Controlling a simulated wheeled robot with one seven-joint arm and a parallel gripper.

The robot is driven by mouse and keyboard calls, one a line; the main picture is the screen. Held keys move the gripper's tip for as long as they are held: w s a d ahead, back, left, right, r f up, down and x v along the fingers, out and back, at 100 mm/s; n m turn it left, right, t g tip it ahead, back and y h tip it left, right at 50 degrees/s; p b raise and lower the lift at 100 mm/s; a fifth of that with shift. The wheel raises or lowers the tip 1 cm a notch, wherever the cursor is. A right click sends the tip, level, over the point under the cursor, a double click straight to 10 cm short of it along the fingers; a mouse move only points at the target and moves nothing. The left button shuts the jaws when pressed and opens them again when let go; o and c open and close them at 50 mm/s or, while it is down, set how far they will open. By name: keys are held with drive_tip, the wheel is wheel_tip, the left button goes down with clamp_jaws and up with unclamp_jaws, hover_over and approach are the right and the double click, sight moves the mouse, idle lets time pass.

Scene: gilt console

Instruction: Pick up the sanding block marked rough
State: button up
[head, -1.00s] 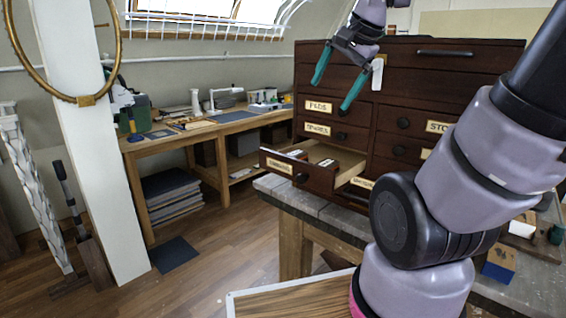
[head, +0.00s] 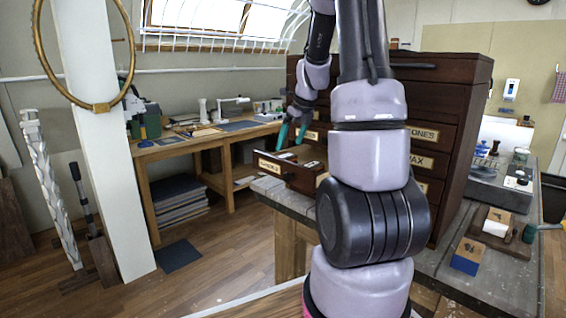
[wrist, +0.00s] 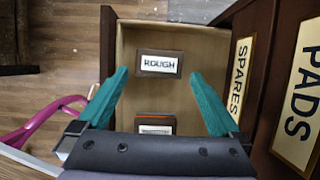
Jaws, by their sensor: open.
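The sanding block marked ROUGH (wrist: 159,63) lies flat in the open drawer (wrist: 208,38), label up, in the wrist view. The fingers do not touch the block. A second block (wrist: 155,124) with an orange edge lies nearer in the drawer, partly hidden by my gripper. In the head view my gripper (head: 291,135) hangs just above the drawer.
The dark cabinet (head: 455,90) rises beside the open drawer. Drawer fronts labelled SPARES (wrist: 240,75) and PADS (wrist: 302,92) stand close to my right finger. A workbench (head: 200,143) with tools runs along the wall. Blocks and jars lie on the right-hand bench (head: 440,265).

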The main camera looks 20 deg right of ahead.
sight(287, 156)
drive_tip(key=x, duration=0.6)
drive_tip(key=shift+s+f, duration=0.2)
drive_tip(key=shift+f, duration=0.1)
drive_tip(key=c, duration=1)
drive_tip(key=shift+r, duration=5.05)
